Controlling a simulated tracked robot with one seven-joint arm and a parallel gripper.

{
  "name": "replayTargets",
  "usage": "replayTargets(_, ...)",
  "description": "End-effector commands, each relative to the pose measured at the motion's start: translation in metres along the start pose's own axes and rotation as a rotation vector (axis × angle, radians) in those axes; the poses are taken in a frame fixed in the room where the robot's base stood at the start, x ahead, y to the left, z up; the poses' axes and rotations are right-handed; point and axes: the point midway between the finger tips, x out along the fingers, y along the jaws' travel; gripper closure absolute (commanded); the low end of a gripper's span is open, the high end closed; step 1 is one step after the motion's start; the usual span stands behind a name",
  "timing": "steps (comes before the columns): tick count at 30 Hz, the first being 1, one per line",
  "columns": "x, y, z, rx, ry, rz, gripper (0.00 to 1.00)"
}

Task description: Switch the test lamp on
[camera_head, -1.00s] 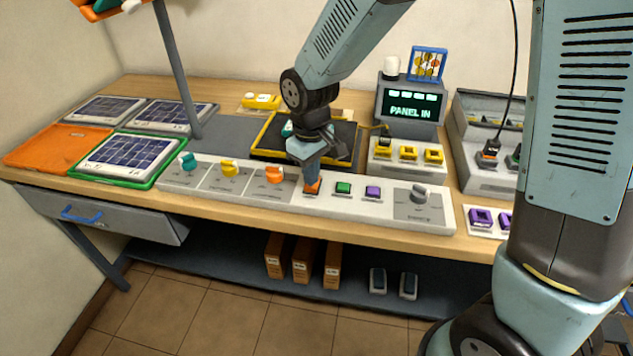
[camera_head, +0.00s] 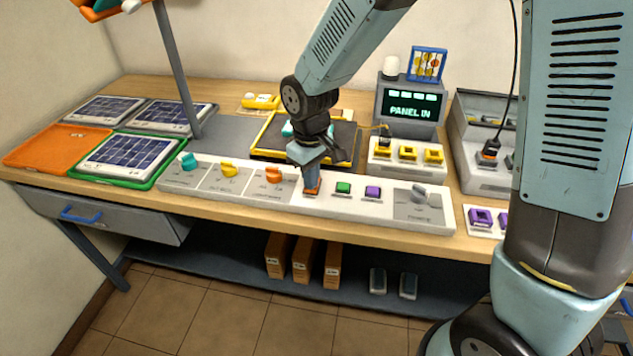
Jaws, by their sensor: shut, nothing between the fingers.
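A long white control panel (camera_head: 400,216) lies along the bench's front edge. It carries teal (camera_head: 188,161), yellow (camera_head: 228,170) and orange (camera_head: 273,175) knobs, a green button (camera_head: 343,188), a purple button (camera_head: 373,192) and a grey knob (camera_head: 418,191). My gripper (camera_head: 311,184) is shut and empty, pointing down at an orange button (camera_head: 311,191) left of the green one. The fingertips overlap that button; I cannot tell whether they touch or press it. No label marks the test lamp. A grey post (camera_head: 176,70) rises behind the panel; its top is out of view.
A display (camera_head: 409,108) reading "PANEL IN" stands behind, with a white rounded object (camera_head: 391,66) on top. Solar panels (camera_head: 129,155), a green tray (camera_head: 92,176) and an orange tray (camera_head: 50,148) lie at left. Yellow blocks (camera_head: 407,153) stand right of my gripper.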

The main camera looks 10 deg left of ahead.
Motion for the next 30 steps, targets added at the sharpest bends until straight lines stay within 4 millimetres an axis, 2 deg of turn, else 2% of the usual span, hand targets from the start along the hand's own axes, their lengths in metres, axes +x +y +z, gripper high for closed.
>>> replayTargets(8,-0.004,0.0,0.0,0.0,0.0,0.0,1.0)
replayTargets(30,-0.052,0.0,0.0,0.001,0.002,0.0,1.0)
